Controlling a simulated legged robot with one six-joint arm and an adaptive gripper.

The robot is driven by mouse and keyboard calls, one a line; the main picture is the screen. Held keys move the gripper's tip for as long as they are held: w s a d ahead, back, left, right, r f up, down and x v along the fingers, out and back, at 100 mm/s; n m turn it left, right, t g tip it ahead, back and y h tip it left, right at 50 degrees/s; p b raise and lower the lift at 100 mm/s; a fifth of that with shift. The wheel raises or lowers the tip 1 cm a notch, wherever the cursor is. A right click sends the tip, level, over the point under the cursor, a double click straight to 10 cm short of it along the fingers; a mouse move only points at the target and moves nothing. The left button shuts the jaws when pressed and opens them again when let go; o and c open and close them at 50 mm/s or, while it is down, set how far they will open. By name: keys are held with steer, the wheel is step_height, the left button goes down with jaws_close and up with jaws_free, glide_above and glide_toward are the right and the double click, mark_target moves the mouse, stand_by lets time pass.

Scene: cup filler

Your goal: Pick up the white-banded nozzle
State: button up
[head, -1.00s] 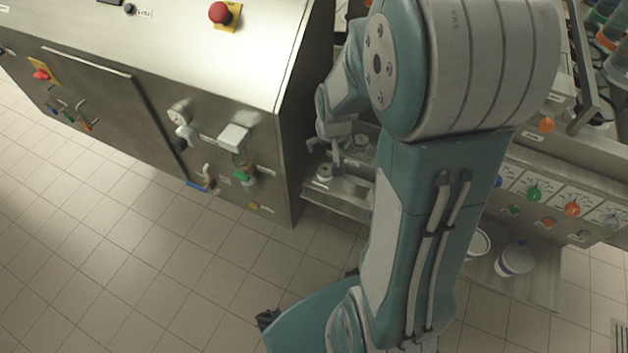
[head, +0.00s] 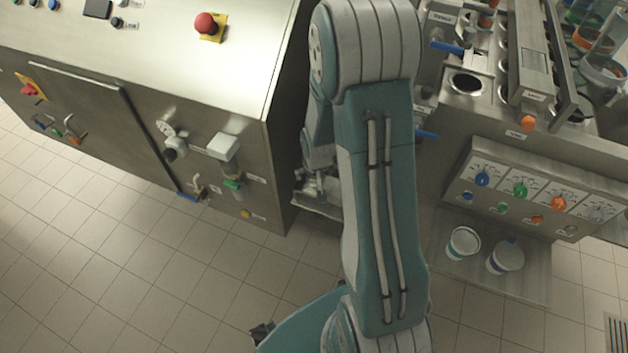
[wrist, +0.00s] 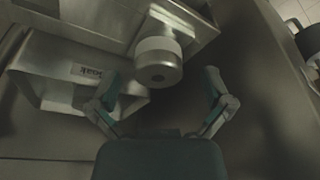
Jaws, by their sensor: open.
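The white-banded nozzle (wrist: 158,60) shows in the wrist view as a metal cylinder with a white band around it, at the upper middle. In the head view my arm hides the nozzle, and the gripper is mostly hidden too.
A metal tray with a label (wrist: 87,72) lies left of the nozzle, close to the left finger. A large steel cabinet (head: 200,90) stands to the left in the head view. A control panel with coloured knobs (head: 540,190) and two white tubs (head: 463,243) are at the right.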

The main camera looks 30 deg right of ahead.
steer(key=shift+x, duration=0.95)
jaws_close()
steer(key=shift+r, duration=0.1)
